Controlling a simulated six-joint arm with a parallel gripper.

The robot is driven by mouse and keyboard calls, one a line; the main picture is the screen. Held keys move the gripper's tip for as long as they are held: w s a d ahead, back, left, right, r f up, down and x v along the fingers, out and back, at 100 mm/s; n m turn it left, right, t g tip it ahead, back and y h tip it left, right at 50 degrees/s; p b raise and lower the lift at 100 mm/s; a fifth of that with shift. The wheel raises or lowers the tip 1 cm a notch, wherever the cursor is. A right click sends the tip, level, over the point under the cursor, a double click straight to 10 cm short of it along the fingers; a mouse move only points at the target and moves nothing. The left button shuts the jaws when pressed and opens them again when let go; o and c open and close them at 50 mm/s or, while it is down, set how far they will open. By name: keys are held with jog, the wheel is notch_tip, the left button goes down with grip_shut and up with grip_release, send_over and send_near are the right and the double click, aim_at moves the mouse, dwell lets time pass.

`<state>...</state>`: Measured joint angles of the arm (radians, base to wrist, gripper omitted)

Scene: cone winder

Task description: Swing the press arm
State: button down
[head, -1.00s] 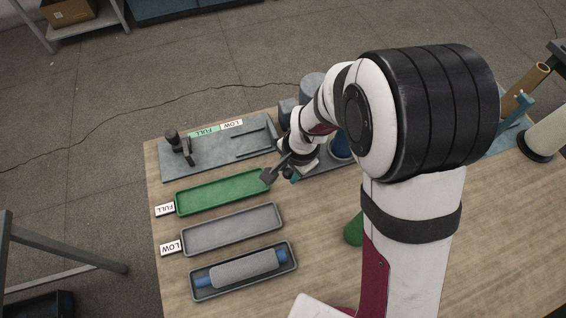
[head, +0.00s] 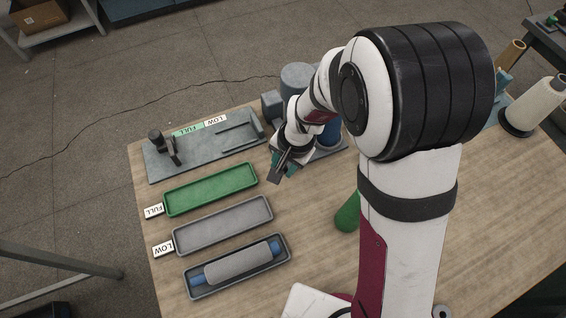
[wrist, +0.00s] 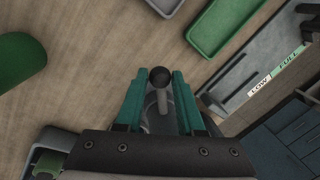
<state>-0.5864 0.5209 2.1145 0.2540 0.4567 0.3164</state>
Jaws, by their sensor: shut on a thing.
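My gripper (wrist: 160,82) has teal fingers on both sides of a dark round knob on a grey rod (wrist: 160,78), taken to be the press arm's handle. It is shut on that handle. In the head view my gripper (head: 282,165) is just right of the green tray's end, in front of the winder (head: 298,76). The winder shows a grey cylinder, a grey block and a blue cylinder. My arm hides much of it, and the press arm's pivot cannot be made out.
The green tray (head: 210,187), a grey tray (head: 222,225) and a dark tray (head: 195,292) holding a grey roll (head: 238,264) lie at left. A grey fixture plate (head: 195,155) with FULL and LOW labels lies behind. A green cone (head: 347,216) stands near my arm.

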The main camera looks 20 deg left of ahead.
jog(key=c, duration=0.5)
grip_release()
jog(key=d+r, duration=0.3)
jog(key=r, duration=1.3)
jog(key=s+d+m, duration=0.1)
jog(key=s+d, duration=0.4)
jog(key=s+d+m, duration=0.1)
jog(key=s+d, duration=0.4)
jog(key=d, duration=0.1)
jog(key=s+d+m, duration=0.1)
jog(key=s+d, duration=0.4)
jog(key=s, duration=0.1)
jog(key=shift+d+r+m+g, duration=0.2)
jog(key=shift+d+m+g, duration=0.05)
jog(key=shift+m+g, duration=0.05)
